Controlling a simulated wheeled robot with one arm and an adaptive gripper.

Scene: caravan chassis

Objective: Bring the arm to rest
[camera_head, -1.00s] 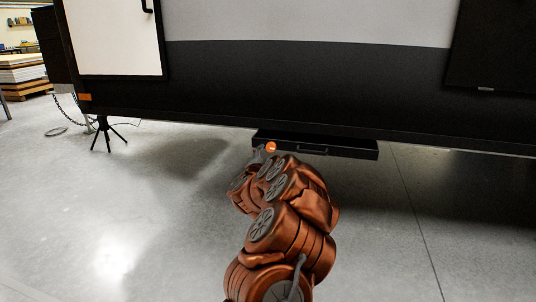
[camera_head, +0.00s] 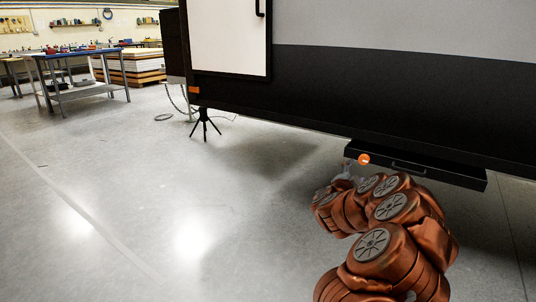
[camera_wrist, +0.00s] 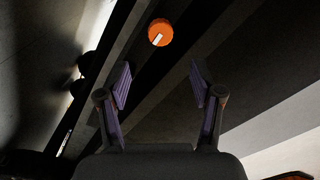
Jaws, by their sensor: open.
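My gripper (camera_wrist: 160,86) is open and empty in the wrist view, its two purple-padded fingers apart. A round orange knob with a pale mark (camera_wrist: 160,32) lies ahead of the fingers, apart from them. In the head view my gripper (camera_head: 345,172) is small and partly hidden by my copper-coloured arm. It is just left of and below the orange knob (camera_head: 364,159). The knob is at the left end of a black drawer-like box (camera_head: 455,174) with a handle, under the caravan body. My arm is bent and reaches up from the bottom right.
The caravan's dark side (camera_head: 400,105) fills the upper right. A black support stand (camera_head: 205,125) and a chain stand near its left end. A blue-topped workbench (camera_head: 85,55) and stacked boards (camera_head: 135,67) are farther back left. The concrete floor at left is clear.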

